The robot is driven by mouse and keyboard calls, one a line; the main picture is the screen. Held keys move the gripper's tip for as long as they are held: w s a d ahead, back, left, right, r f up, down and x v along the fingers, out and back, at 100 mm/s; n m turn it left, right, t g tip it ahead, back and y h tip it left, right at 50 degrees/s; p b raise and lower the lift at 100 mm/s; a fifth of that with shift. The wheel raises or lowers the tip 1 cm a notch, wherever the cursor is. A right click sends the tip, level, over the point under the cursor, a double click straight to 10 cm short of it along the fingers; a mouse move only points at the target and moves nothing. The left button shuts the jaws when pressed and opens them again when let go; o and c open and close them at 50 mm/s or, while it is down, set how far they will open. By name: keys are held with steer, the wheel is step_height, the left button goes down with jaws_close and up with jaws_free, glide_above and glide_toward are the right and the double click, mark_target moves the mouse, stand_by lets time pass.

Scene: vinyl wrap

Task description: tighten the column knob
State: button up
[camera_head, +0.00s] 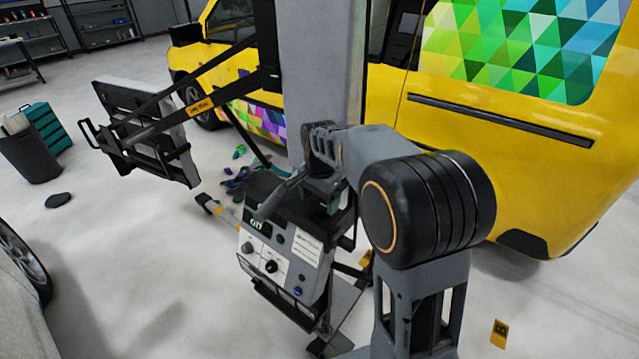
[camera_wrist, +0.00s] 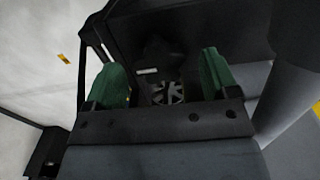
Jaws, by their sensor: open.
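The grey column (camera_head: 318,60) stands upright in the middle of the head view. In the wrist view my gripper (camera_wrist: 163,76) is open, with its two green fingers wide apart. A dark, rounded shape (camera_wrist: 157,52) shows between and beyond the fingers, with a spoked, lighter piece (camera_wrist: 168,93) below it. It is in deep shadow, so I cannot tell for sure that it is the column knob, or whether the fingers touch it. In the head view my arm reaches to the column's lower part, above the control box, and its wrist largely hides that spot.
The control box (camera_head: 285,250) with several small dials stands at the column's foot. A dark panel (camera_head: 148,130) on long arms juts out left of the column. A yellow van (camera_head: 520,170) stands close behind. The floor (camera_head: 130,250) at left is mostly clear.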

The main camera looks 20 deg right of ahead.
step_height(320, 180, up, 13)
stand_by(0.4)
steer(key=shift+r, duration=0.1)
steer(key=n+t, duration=0.1)
steer(key=n, duration=0.5)
glide_toward(319, 202)
steer(key=s+f, duration=0.1)
steer(key=s, duration=0.1)
steer(key=s+f+n+t, duration=0.1)
steer(key=s+f+n, duration=0.1)
steer(key=s, duration=0.5)
steer(key=s+f+n+t, duration=0.2)
steer(key=s+n, duration=0.1)
steer(key=s, duration=0.5)
steer(key=shift+s+f, duration=0.15)
steer(key=shift+f, duration=0.2)
